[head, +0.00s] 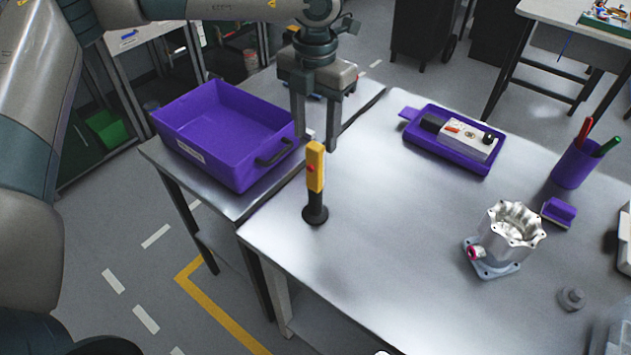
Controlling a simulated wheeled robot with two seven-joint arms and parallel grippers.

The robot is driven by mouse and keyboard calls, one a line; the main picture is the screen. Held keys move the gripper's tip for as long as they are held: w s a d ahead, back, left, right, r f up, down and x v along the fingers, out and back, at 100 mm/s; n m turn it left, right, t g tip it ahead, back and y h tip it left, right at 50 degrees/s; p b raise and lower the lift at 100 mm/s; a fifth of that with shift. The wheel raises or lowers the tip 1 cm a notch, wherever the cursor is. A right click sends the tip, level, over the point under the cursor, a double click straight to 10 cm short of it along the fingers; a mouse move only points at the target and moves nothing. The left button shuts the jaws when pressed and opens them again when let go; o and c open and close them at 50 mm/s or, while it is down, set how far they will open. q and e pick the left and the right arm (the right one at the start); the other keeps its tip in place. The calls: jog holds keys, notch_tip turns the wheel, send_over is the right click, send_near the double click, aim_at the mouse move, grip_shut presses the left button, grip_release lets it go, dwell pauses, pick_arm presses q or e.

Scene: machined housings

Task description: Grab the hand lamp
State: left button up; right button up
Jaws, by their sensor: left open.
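The hand lamp (315,180) stands upright near the left edge of the metal table (400,255). It has a yellow body with a red button and a black round base. My left gripper (316,142) points down above the lamp, with its two fingers apart and empty. The lamp's top is close to the fingertips and appears between or just in front of them; I cannot tell which. My right gripper is not in view.
A purple bin (225,130) stands on the adjoining table at left. A purple tray (450,140) with instruments, a purple pen cup (575,165), a machined housing (508,240) and a small grey part (572,298) are on the table. The table's middle is clear.

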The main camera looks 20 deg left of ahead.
aim_at(315, 144)
pick_arm(q)
notch_tip(315, 144, down, 2)
jog(key=shift+f+p, duration=0.15)
jog(key=shift+p, duration=0.25)
jog(key=shift+f, duration=0.65)
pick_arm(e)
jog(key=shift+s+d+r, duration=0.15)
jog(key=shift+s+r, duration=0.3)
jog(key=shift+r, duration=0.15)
pick_arm(q)
jog(key=shift+s+f+p, duration=0.15)
jog(key=shift+f+p, duration=0.45)
jog(key=shift+p, duration=0.25)
notch_tip(315, 144, down, 3)
jog(key=shift+s+p, duration=0.1)
jog(key=shift+p, duration=0.7)
jog(key=shift+f, duration=0.5)
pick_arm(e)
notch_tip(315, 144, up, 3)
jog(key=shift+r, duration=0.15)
pick_arm(q)
grip_shut()
